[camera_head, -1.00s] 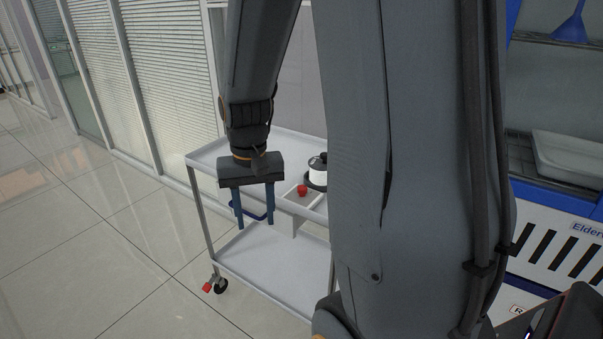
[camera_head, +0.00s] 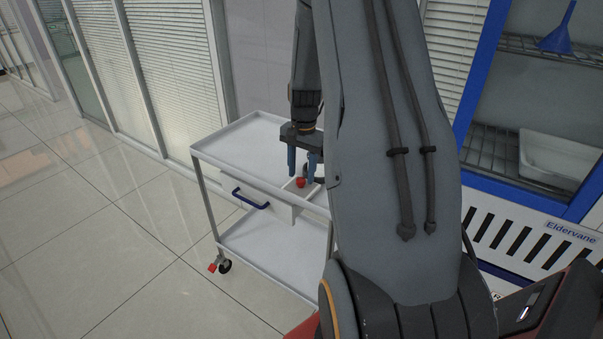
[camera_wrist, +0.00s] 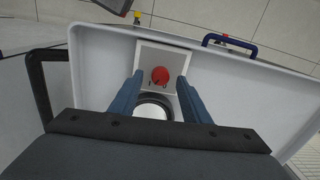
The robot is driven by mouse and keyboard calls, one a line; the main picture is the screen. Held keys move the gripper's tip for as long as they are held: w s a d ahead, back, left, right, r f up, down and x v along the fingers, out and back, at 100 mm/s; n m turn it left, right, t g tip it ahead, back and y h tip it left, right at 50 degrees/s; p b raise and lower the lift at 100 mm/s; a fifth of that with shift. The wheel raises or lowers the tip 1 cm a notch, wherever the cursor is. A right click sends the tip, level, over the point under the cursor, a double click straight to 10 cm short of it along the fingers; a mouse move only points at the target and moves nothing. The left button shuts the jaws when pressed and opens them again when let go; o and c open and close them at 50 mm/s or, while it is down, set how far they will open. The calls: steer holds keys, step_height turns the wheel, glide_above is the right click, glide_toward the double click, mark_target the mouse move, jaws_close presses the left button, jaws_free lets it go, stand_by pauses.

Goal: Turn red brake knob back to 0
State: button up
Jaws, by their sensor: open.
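The red brake knob (camera_head: 300,183) sits on a small white panel (camera_wrist: 181,59) at the near side of the cart's top tray. In the wrist view the red knob (camera_wrist: 160,75) shows between my fingertips, a little beyond them, with dark marks beside it. My gripper (camera_head: 304,172) is open with two blue fingers pointing down near the knob. The fingertips also show in the wrist view (camera_wrist: 160,83), one on each side of the knob's line. Nothing is between the fingers that I can see held. Whether a finger touches the knob, I cannot tell.
The white cart (camera_head: 235,150) has a lower shelf (camera_head: 265,250), a blue handle (camera_head: 250,199) and a red-tabbed caster (camera_head: 213,267). A round white and black object (camera_wrist: 153,106) lies near the knob. A blue-framed cabinet stands right. Floor at left is clear.

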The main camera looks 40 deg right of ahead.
steer(key=shift+f, duration=0.7)
steer(key=c, duration=1)
steer(key=shift+c, duration=0.2)
steer(key=shift+n, duration=0.3)
steer(key=n+p, duration=0.1)
steer(key=n, duration=0.4)
steer(key=shift+n, duration=0.3)
steer(key=n, duration=0.5)
steer(key=shift+w+n, duration=0.15)
steer(key=shift+n, duration=0.15)
